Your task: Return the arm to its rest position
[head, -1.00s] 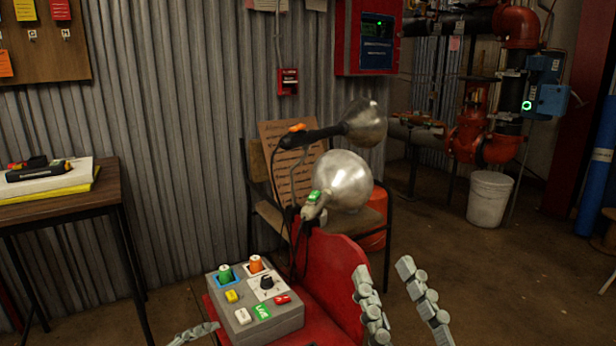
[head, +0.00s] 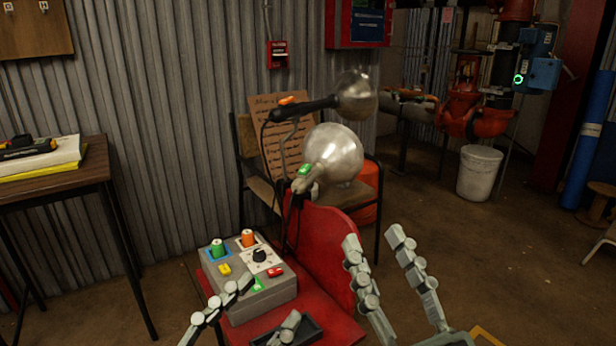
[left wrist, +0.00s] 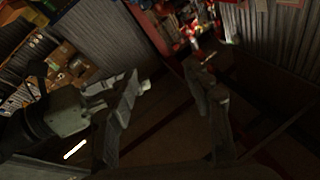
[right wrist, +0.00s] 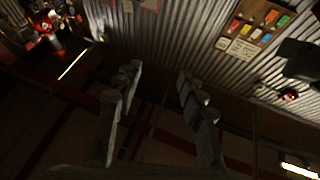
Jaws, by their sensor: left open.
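My left gripper (head: 254,318) is low in the head view, in front of the grey control box (head: 262,300). Its fingers are spread apart and nothing shows between them. One finger hides part of the box's near side. My right gripper (head: 376,242) is to the right of the red stand, with its fingers wide apart and only floor showing between them. Its fingers also show apart and empty in the right wrist view (right wrist: 158,82). The left wrist view is dark, but the left fingers (left wrist: 170,76) show apart there.
A red stand (head: 335,245) carries the control box and a dark tray (head: 316,336). A wooden table (head: 75,168) is left, a white bucket (head: 479,172) right. Floor is open at right.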

